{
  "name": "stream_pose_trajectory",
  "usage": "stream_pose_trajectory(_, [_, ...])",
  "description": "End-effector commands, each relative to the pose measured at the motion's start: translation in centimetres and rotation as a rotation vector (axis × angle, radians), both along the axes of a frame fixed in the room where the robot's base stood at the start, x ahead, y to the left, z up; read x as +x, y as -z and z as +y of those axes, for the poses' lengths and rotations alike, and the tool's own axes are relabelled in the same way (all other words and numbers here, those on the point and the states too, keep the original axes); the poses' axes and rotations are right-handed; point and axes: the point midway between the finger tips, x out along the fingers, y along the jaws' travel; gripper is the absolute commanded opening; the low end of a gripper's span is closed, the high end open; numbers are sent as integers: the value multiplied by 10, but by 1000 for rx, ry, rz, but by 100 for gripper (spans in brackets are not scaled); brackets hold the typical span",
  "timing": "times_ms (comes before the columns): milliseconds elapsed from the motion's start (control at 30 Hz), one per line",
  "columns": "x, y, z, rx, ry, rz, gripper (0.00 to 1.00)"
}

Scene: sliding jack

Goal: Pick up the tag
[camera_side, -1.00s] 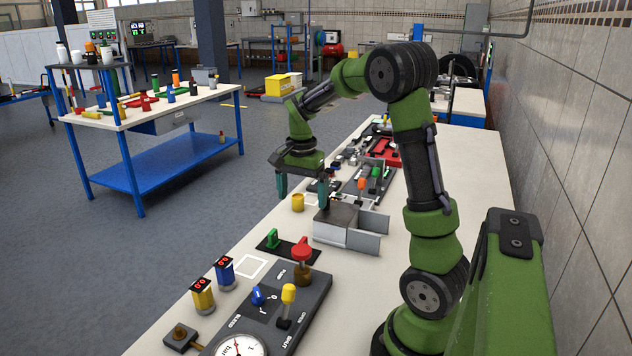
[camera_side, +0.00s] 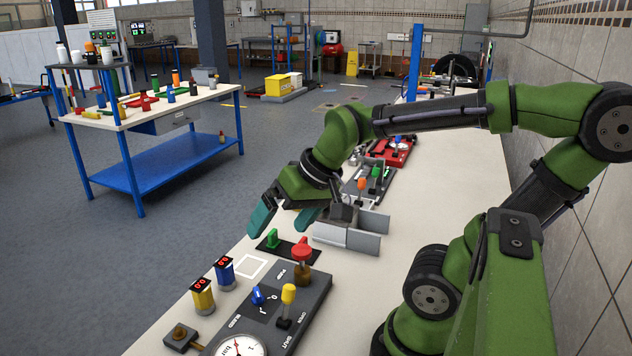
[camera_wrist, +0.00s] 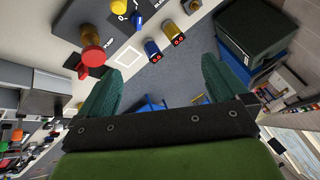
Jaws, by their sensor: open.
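I cannot make out a tag for certain in either view. My gripper (camera_side: 284,219) is open and empty, tilted above the bench behind the green handle. In the wrist view its teal fingers (camera_wrist: 158,88) stand wide apart, with floor and bench edge beyond them. A white square outline (camera_side: 250,267) is bare on the bench, and it also shows in the wrist view (camera_wrist: 128,57). A grey metal box with plates (camera_side: 347,235) stands right of my gripper, partly hidden by it.
A dark panel (camera_side: 318,290) carries a red knob (camera_side: 302,249), a yellow lever (camera_side: 288,294) and a gauge (camera_side: 240,346). A green handle (camera_side: 272,238) stands on a dark plate. Blue (camera_side: 225,272) and yellow (camera_side: 202,295) canisters stand near the bench's left edge.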

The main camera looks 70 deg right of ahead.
Motion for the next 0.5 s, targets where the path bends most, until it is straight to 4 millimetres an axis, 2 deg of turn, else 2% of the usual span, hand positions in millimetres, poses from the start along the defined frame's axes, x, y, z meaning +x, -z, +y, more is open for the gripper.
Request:
stream_pose_trajectory(33, [-9, -3, 11, -9, -39, -40, 100])
stream_pose_trajectory(167, [-21, -9, 26, -15, -90, -93, 100])
stream_pose_trajectory(367, [-23, -16, 31, -17, -110, -119, 69])
stream_pose_trajectory(400, [-23, -15, 31, -17, -109, -119, 66])
stream_pose_trajectory(500, [-23, -16, 30, -17, -108, -119, 66])
